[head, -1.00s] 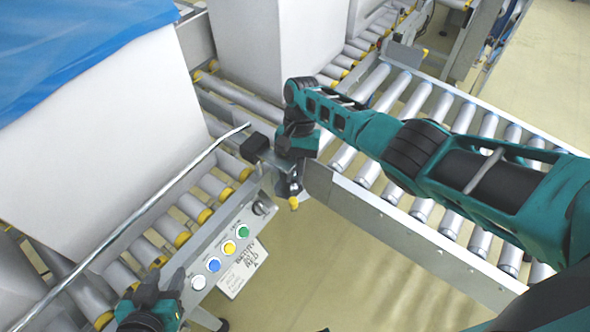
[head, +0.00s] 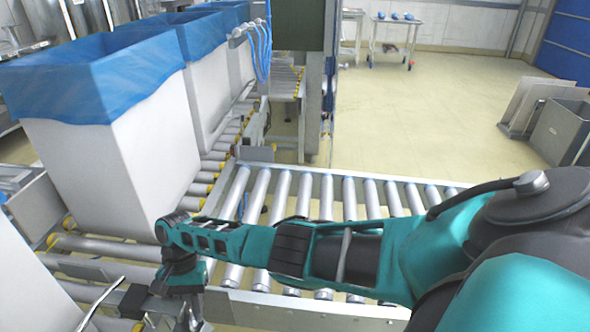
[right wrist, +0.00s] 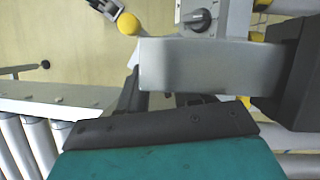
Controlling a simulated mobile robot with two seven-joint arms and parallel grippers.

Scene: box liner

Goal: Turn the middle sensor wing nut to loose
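My right gripper (head: 190,312) reaches down at the lower edge of the head view, beside a black block (head: 133,300) on the conveyor's side. In the right wrist view its teal body fills the bottom. Its dark fingers (right wrist: 140,98) go behind a grey metal bar (right wrist: 210,66). The bar joins the black block (right wrist: 287,75) at right. The fingertips are largely hidden, so I cannot tell whether they are open or touching anything. A yellow knob (right wrist: 128,23) shows beyond the bar. I cannot make out the middle sensor wing nut clearly. My left gripper is out of view.
A tall white box with a blue liner (head: 110,130) stands on the rollers at left, with more lined boxes behind. A roller conveyor (head: 330,195) runs under my right arm. The floor (head: 420,120) beyond is open. A dark knob (right wrist: 198,20) sits on a grey panel.

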